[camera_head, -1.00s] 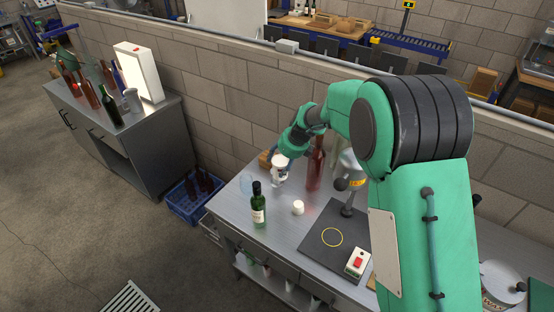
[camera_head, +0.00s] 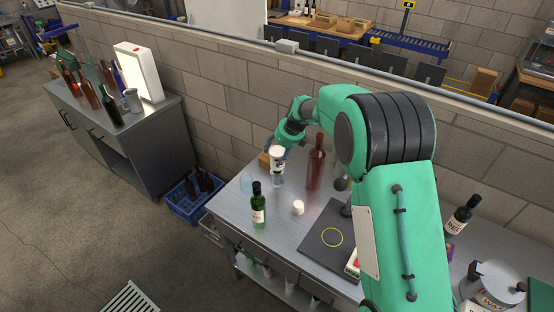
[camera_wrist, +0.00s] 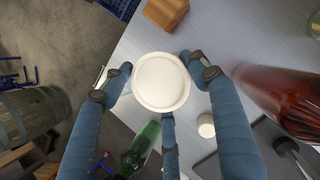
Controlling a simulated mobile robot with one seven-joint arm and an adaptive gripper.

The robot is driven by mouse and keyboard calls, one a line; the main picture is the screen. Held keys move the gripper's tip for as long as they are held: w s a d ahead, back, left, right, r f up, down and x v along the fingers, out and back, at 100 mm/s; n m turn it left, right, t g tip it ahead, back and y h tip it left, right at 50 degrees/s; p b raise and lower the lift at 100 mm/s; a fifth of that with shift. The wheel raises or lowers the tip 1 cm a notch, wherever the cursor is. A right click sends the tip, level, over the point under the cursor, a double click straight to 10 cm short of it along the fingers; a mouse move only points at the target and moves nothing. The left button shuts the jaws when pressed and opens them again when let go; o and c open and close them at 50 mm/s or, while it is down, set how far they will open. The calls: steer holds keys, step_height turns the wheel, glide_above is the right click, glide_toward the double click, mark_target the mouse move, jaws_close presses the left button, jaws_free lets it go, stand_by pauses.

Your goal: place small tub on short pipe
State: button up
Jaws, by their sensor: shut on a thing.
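My gripper (camera_wrist: 158,85) is shut on the small tub, with blue fingers around its side. The small tub is white with a round pale lid (camera_wrist: 161,82) facing the wrist camera. In the head view the tub (camera_head: 277,155) shows a dark label band and is held over the far left part of the steel bench. A short white cylinder (camera_head: 297,208), perhaps the short pipe, stands on the bench to the tub's lower right, apart from it. It also shows in the wrist view (camera_wrist: 206,126). Whether it is hollow I cannot tell. A greyish shape just below the tub is unclear.
A red-brown bottle (camera_head: 315,166) stands close to the right of the tub. A green bottle (camera_head: 258,205) stands near the front edge of the bench. A wooden block (camera_wrist: 166,12) lies behind the tub. A dark plate with a yellow ring (camera_head: 332,237) lies to the right.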

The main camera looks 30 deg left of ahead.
steer(key=shift+w+a, duration=0.1)
steer(key=shift+w+a, duration=0.15)
steer(key=shift+f, duration=1.7)
steer(key=shift+f, duration=0.1)
steer(key=o, duration=1.4)
steer(key=shift+o, duration=0.2)
steer(key=v, duration=1.2)
